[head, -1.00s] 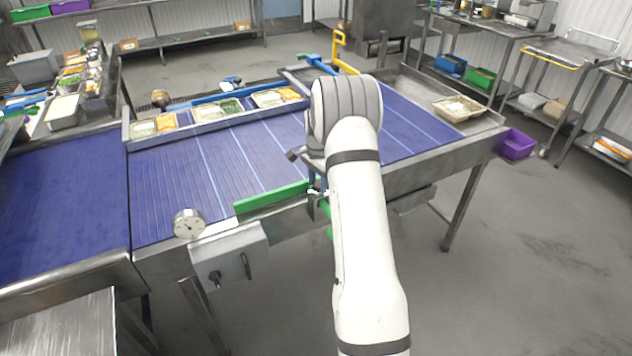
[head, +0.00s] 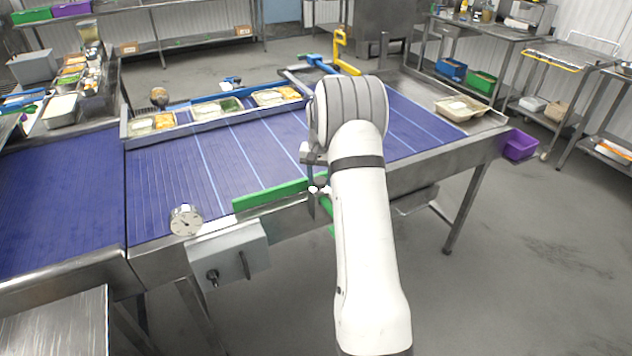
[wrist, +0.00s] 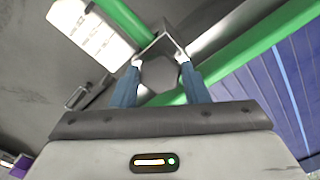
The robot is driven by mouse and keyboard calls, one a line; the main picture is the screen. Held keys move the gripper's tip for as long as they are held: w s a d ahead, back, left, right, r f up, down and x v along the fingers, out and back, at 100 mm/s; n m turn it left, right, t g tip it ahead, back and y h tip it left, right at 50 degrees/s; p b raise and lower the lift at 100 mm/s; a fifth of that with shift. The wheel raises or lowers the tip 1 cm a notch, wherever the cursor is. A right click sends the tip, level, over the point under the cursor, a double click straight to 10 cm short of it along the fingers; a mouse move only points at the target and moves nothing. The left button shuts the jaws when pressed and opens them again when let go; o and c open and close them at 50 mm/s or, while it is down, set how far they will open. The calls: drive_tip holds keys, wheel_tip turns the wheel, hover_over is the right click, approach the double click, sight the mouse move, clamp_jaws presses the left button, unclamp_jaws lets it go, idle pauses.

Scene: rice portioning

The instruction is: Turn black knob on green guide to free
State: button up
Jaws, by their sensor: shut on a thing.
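The green guide (head: 270,196) runs along the near edge of the blue conveyor in the head view. In the wrist view the guide (wrist: 250,55) passes diagonally behind the fingers. The dark knob (wrist: 159,76) sits between my blue fingers, in front of a grey metal bracket (wrist: 160,42). My gripper (wrist: 160,62) is shut on the knob, with a white fingertip on each side. In the head view my gripper (head: 319,189) is at the guide's right end, partly hidden by my arm. The knob's setting cannot be read.
The blue conveyor (head: 175,175) lies beyond the guide. Food trays (head: 230,106) line the far edge.

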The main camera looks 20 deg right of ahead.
drive_tip(key=n, duration=0.2)
drive_tip(key=n+b, duration=0.1)
drive_tip(key=n, duration=0.1)
drive_tip(key=shift+w+d+r+n, duration=0.1)
drive_tip(key=shift+w+r+n, duration=0.05)
drive_tip(key=shift+n, duration=0.15)
drive_tip(key=n, duration=0.3)
drive_tip(key=shift+n+b, duration=0.4)
drive_tip(key=n, duration=0.4)
drive_tip(key=shift+b, duration=0.3)
drive_tip(key=shift+r+n, duration=0.1)
drive_tip(key=shift+n, duration=2)
drive_tip(key=o, duration=0.8)
drive_tip(key=shift+a, duration=0.2)
drive_tip(key=shift+o, duration=0.9)
drive_tip(key=shift+f, duration=0.2)
